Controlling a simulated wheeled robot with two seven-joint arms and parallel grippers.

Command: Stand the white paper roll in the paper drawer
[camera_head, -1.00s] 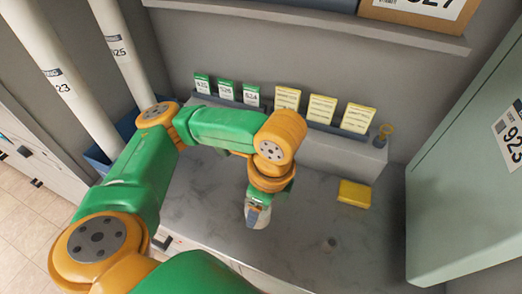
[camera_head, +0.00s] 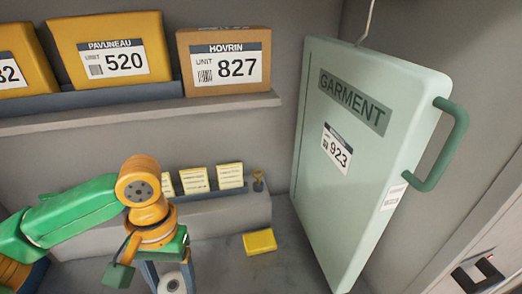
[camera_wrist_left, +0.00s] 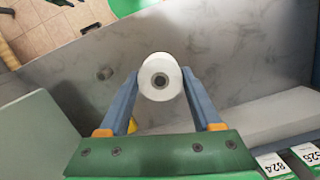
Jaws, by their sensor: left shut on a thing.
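The white paper roll (camera_wrist_left: 160,78) is clamped between the two blue fingers of my left gripper (camera_wrist_left: 161,92) in the left wrist view, its round end with a dark core hole facing the camera. In the head view the same roll (camera_head: 172,284) shows at the bottom edge, and my left gripper (camera_head: 170,275) points down above the grey marble counter, its tips partly cut off. I cannot make out the paper drawer in either current view. My right gripper is not in view.
A yellow block (camera_head: 259,242) lies on the counter, in front of a grey ledge (camera_head: 235,213) holding yellow cards. A pale green garment case (camera_head: 345,165) stands to the right. A shelf (camera_head: 150,110) with boxes is above. Bare counter (camera_wrist_left: 235,45) surrounds the roll.

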